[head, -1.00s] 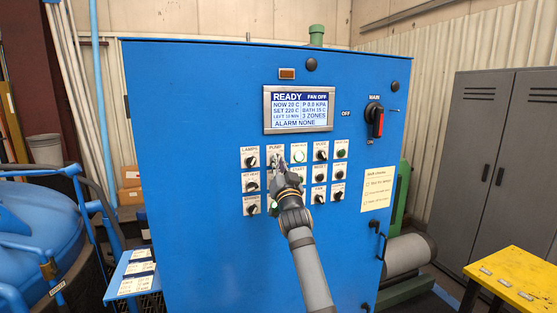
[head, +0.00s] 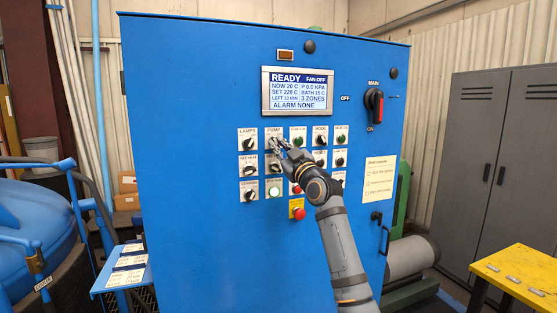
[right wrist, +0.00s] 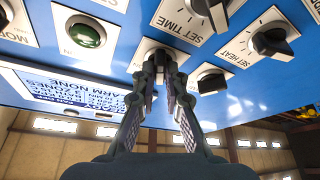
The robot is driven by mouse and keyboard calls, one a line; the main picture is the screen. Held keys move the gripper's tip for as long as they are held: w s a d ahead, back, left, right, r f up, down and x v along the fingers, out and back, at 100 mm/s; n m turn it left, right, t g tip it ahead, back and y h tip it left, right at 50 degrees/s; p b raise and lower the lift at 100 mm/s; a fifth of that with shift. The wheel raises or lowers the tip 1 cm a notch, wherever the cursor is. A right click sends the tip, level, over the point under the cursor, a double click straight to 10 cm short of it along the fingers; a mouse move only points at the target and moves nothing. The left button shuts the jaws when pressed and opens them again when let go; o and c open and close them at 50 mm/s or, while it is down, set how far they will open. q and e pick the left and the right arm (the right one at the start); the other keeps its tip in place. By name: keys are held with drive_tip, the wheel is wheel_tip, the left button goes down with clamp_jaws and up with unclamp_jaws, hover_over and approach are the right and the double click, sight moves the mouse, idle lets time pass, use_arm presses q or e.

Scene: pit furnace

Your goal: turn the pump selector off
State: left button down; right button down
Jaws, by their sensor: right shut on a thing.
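The pump selector (head: 274,142) is a small black knob on a white plate labelled PUMP, in the top row of the blue cabinet front, second from the left. My right gripper (head: 280,146) reaches it from the lower right and partly hides it. In the right wrist view, where the panel appears upside down, the pump selector (right wrist: 154,48) sits between the tips of my right gripper (right wrist: 160,68), which is shut on it. The exact direction of the knob's pointer is hidden by the fingers. My left gripper is not in view.
A green button (right wrist: 86,35) sits beside the selector. A red stop button (head: 298,214), the display (head: 297,91) and the main switch (head: 375,107) share the cabinet front.

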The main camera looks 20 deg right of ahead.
drive_tip(key=shift+f+n+y+b, duration=0.1)
drive_tip(key=shift+n+y+b, duration=0.25)
drive_tip(key=shift+n, duration=0.25)
drive_tip(key=c, duration=1.4)
unclamp_jaws()
drive_tip(key=v, duration=1.2)
drive_tip(key=shift+r, duration=0.25)
